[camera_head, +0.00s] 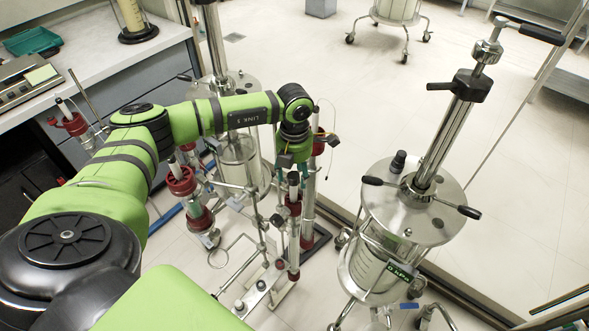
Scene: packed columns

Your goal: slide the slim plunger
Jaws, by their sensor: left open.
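My left arm reaches in from the left and bends down at its wrist. My left gripper (290,163) is small and dark here, open, above a slim column (293,235) on a stand. My right gripper is not in view.
A large steel column (400,205) with a tall plunger and side handles stands to the right. Another steel column (240,150) stands behind my arm. Red-clamped slim columns (185,185) are close on the left.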

